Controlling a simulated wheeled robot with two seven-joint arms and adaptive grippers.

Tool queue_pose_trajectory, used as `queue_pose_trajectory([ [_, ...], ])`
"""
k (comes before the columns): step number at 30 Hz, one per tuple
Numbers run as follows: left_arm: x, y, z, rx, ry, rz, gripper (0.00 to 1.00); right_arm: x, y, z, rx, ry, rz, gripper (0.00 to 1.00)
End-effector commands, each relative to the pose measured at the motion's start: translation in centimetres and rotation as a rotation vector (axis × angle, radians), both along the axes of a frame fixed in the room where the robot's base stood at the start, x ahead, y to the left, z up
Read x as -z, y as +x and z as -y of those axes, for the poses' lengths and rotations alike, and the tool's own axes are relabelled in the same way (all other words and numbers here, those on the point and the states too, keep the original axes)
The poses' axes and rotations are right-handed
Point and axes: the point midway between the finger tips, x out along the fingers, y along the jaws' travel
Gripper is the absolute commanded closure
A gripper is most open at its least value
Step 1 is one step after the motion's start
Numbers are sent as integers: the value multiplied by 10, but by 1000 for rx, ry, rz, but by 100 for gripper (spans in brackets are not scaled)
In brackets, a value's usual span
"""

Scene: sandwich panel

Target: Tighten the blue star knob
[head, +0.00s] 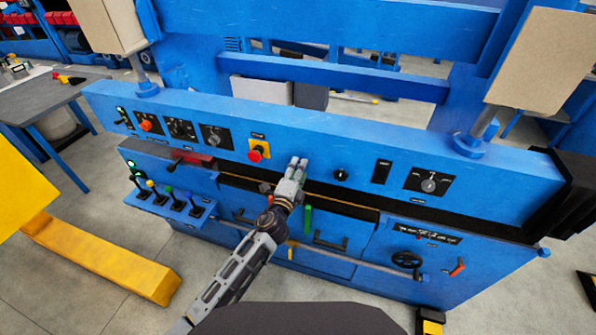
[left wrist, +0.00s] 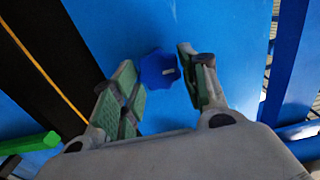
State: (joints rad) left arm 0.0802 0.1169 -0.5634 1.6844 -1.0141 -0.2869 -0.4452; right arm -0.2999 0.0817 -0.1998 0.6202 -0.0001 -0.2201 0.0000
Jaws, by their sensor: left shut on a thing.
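The blue star knob (left wrist: 158,70) shows in the left wrist view on the blue panel, between the two green-padded fingers of my left gripper (left wrist: 160,75). A small light mark is on the knob's face. The gripper is shut on the knob, at its fingertips. In the head view my left gripper (head: 296,164) reaches up to the front of the blue machine panel (head: 320,150). The knob is hidden behind the fingers there. My right gripper is in neither view.
Left of my gripper are a red button on a yellow plate (head: 257,151) and several dials. To the right are a black knob (head: 340,174) and a rotary switch (head: 429,182). A green handle (head: 308,220) stands below my gripper. Coloured levers (head: 170,196) are at lower left.

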Motion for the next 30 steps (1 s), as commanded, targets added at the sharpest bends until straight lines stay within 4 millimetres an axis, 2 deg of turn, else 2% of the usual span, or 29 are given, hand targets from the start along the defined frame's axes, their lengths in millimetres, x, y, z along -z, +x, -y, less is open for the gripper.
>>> queue_pose_trajectory([
  [8, 1, -1, 1, 2, 2, 0, 80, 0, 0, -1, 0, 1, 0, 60],
  [9, 1, -1, 1, 2, 1, -1, 51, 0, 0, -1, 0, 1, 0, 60],
  [13, 1, 0, 1, 2, 1, -1, 37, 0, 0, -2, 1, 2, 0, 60],
  [30, 1, -7, -2, 1, 0, -1, 37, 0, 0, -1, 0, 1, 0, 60],
])
